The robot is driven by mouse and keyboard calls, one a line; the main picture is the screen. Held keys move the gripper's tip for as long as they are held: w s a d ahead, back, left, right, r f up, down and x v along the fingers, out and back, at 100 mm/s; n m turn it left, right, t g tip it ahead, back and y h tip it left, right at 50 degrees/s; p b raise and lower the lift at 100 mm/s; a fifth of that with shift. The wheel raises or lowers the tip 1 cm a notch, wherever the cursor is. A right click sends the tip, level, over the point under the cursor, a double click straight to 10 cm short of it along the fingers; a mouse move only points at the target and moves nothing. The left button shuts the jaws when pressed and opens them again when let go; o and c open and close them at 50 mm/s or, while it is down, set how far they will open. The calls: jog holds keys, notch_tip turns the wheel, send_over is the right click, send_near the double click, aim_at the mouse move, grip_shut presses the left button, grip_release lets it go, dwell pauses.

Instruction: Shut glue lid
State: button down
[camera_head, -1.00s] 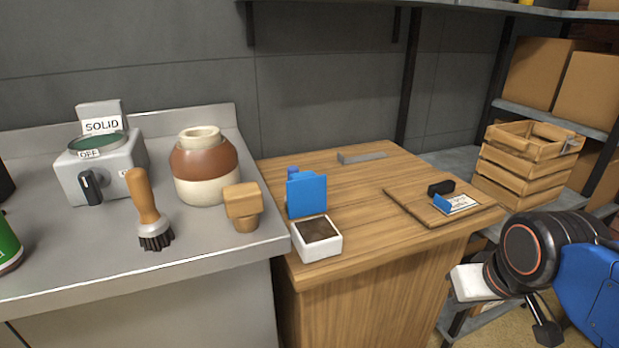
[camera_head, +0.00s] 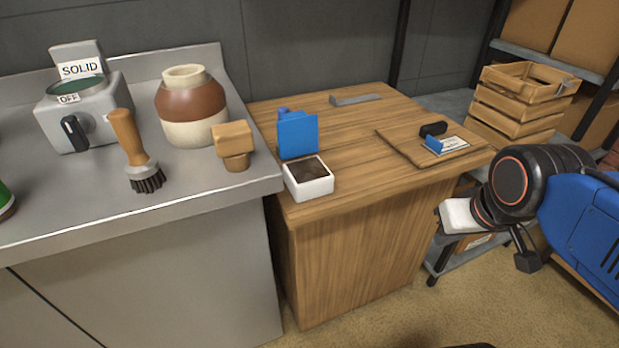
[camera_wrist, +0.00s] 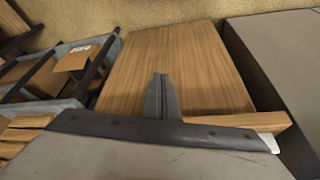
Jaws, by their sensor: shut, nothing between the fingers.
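The glue box (camera_head: 309,183) is a small white container with dark brown contents, at the front left corner of the wooden table. Its blue lid (camera_head: 298,135) stands upright, open, at the back of the box. In the wrist view my gripper (camera_wrist: 160,84) shows as dark narrow fingers closed together, with nothing between them, in front of a plain wooden panel. The glue box is not visible in the wrist view.
A metal counter at the left holds a brush (camera_head: 134,150), a brown-and-cream jar (camera_head: 190,107), a wooden stopper (camera_head: 233,145) and a grey heater (camera_head: 85,110). A wooden board (camera_head: 408,149) lies right on the table (camera_head: 345,120). A crate (camera_head: 520,100) stands behind. Floor in front is clear.

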dwell(0.3)
jog(key=c, duration=1.8)
grip_release()
jog(key=shift+w+r, duration=0.15)
jog(key=shift+r, duration=0.05)
jog(key=o, duration=0.9)
jog(key=w+r, duration=0.1)
jog(key=w+a+r, duration=0.1)
jog(key=r, duration=0.1)
jog(key=shift+r, duration=0.1)
notch_tip(320, 180, up, 30)
jog(key=n+g, duration=0.4)
jog(key=g, duration=0.1)
send_over(293, 113)
notch_tip(293, 113, down, 18)
jog(key=shift+s+r, duration=0.1)
jog(key=shift+r, duration=0.15)
